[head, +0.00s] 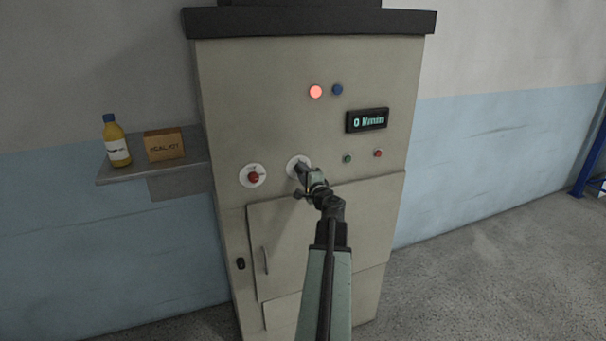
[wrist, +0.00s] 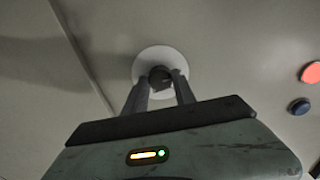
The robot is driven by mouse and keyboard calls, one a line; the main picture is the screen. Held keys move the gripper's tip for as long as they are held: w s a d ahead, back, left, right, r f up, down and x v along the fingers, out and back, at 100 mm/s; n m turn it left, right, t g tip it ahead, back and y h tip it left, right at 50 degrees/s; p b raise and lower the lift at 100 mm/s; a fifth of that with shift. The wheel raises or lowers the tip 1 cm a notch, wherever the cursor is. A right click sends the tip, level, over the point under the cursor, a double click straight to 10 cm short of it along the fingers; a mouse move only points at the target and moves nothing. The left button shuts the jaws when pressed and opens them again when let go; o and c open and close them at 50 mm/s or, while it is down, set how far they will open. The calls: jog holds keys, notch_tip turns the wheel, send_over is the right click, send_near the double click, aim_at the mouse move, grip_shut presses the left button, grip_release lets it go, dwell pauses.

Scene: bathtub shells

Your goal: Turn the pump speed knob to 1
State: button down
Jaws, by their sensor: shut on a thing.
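A knob on a round white dial plate (head: 292,160) sits on the front of the beige cabinet (head: 270,70). My gripper (head: 303,172) reaches up to this dial and covers most of it in the head view. In the wrist view the dark knob (wrist: 160,75) is between the two fingertips of my gripper (wrist: 161,82), which is shut on it. The dial plate shows around the knob, but its markings and the pointer cannot be read. A second dial with a red knob (head: 253,177) is just to the left.
A display (head: 367,120) reads "0" followed by blurred letters. A lit red lamp (head: 316,92) and a blue button (head: 337,90) are above; green (head: 347,159) and red (head: 378,153) buttons are to the right. A shelf (head: 120,177) holds a yellow bottle (head: 116,140) and a box (head: 164,145).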

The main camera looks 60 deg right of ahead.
jog(key=shift+n, duration=0.3)
jog(key=c, duration=1)
grip_release()
jog(key=v, duration=0.8)
jog(key=shift+w, duration=0.1)
